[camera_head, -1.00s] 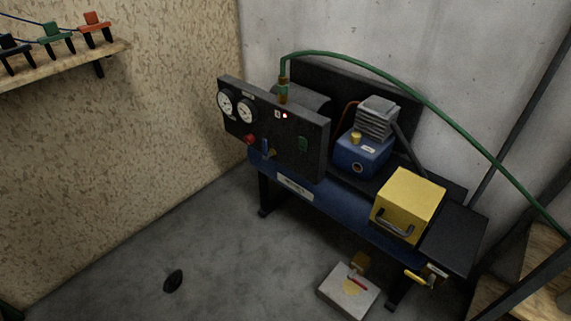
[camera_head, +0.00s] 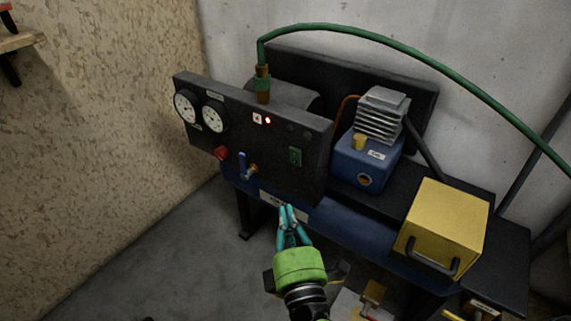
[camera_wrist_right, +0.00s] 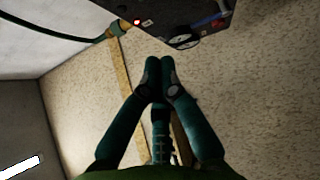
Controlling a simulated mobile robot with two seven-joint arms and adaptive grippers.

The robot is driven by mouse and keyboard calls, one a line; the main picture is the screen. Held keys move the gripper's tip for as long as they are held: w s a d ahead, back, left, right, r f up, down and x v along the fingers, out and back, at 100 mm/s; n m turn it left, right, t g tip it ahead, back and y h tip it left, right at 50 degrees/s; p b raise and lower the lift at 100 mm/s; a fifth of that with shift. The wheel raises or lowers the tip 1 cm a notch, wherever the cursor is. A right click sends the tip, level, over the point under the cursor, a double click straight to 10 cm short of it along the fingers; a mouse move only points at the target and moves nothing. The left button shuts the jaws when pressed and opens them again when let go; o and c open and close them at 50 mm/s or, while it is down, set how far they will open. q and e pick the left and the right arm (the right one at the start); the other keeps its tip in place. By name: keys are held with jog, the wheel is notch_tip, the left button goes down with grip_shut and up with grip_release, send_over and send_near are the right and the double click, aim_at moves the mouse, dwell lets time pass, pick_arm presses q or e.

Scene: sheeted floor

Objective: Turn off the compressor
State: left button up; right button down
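The compressor has a blue motor unit (camera_head: 366,162) with grey cooling fins, behind a black control panel (camera_head: 250,145). The panel carries two white gauges, a red knob (camera_head: 221,153), a blue-handled lever on a brass valve (camera_head: 245,167), a green switch (camera_head: 295,157) and a lit red lamp (camera_head: 268,120). My right gripper (camera_head: 287,209) is in front of the panel's lower edge, below the green switch. In the right wrist view its fingertips (camera_wrist_right: 160,66) meet with nothing visible between them; the panel (camera_wrist_right: 200,18) is at the top. My left gripper is not in view.
A green hose (camera_head: 400,47) arches from the panel's top to the right. A yellow box with a handle (camera_head: 444,226) sits on the stand's right part.

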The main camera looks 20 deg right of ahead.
jog(key=p, duration=0.2)
send_near(295, 157)
jog(key=w+a, duration=0.4)
jog(key=w, duration=0.1)
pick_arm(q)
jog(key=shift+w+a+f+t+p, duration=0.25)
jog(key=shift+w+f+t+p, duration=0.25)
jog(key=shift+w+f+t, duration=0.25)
pick_arm(e)
jog(key=w+d, duration=0.2)
jog(key=d, duration=0.1)
jog(key=shift+w+r, duration=0.25)
jog(key=shift+r, duration=0.15)
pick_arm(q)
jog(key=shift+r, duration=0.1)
